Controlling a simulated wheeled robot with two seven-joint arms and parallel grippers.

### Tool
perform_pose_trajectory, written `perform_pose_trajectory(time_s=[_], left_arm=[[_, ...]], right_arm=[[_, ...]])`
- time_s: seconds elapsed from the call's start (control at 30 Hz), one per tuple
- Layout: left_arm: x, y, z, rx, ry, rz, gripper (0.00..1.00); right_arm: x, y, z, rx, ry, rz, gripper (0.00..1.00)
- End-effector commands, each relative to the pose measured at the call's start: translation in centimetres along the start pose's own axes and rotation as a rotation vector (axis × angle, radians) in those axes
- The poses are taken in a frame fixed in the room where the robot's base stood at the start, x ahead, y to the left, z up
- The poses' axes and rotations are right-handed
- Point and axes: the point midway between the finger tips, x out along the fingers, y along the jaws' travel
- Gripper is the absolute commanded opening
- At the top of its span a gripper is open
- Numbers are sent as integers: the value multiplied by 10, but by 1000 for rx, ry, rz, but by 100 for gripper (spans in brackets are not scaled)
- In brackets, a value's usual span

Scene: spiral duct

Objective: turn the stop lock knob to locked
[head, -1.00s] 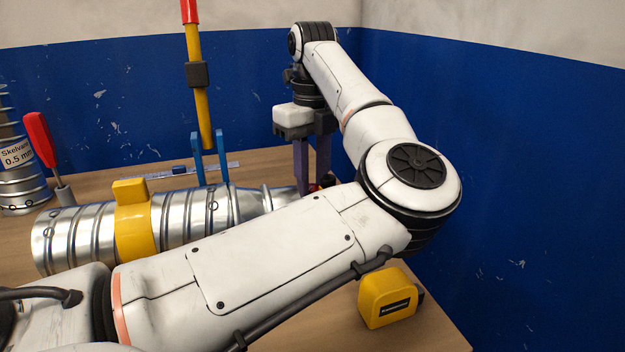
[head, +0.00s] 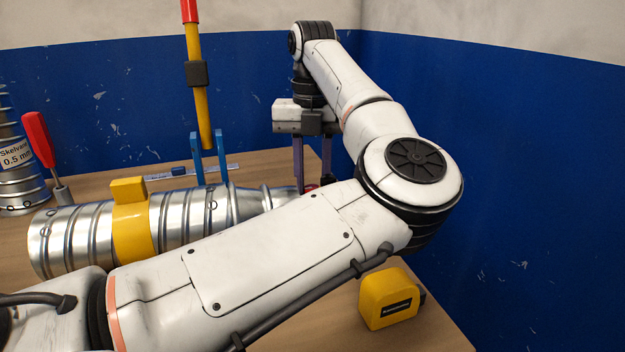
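A small red part (head: 312,187), which may be the stop lock knob, shows just above my forearm at the right end of the silver spiral duct (head: 180,222). Its lower part is hidden, and its setting cannot be read. My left gripper (head: 312,183) points down there, with its two purple fingers apart and the red part low between them. The fingertips are partly hidden behind my forearm, so I cannot tell whether they press on it. My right gripper is not in view.
A yellow band (head: 131,222) wraps the duct. A blue fork-like stand (head: 210,158) with a yellow red-topped lever (head: 198,90) stands behind it. A yellow tape measure (head: 388,298) lies front right. A red-handled tool (head: 40,142) and another duct (head: 18,180) stand left.

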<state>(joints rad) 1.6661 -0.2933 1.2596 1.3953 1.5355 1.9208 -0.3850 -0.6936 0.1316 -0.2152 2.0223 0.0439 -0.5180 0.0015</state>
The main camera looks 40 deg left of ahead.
Motion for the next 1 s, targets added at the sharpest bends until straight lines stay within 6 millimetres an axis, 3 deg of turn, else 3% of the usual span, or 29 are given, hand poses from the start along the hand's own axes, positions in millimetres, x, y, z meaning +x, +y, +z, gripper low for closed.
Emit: perform_pose_trajectory(time_s=[0.5, 0.53, 0.63, 1.0], left_arm=[[-3, 0, 2, 21, -10, -1, 4], [-3, 0, 2, 21, -10, -1, 28], [-2, 0, 2, 21, -9, -1, 44], [-6, 0, 1, 21, -4, -2, 45]], right_arm=[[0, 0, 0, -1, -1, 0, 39], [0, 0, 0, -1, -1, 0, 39], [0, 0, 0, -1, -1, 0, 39], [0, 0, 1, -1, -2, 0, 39]])
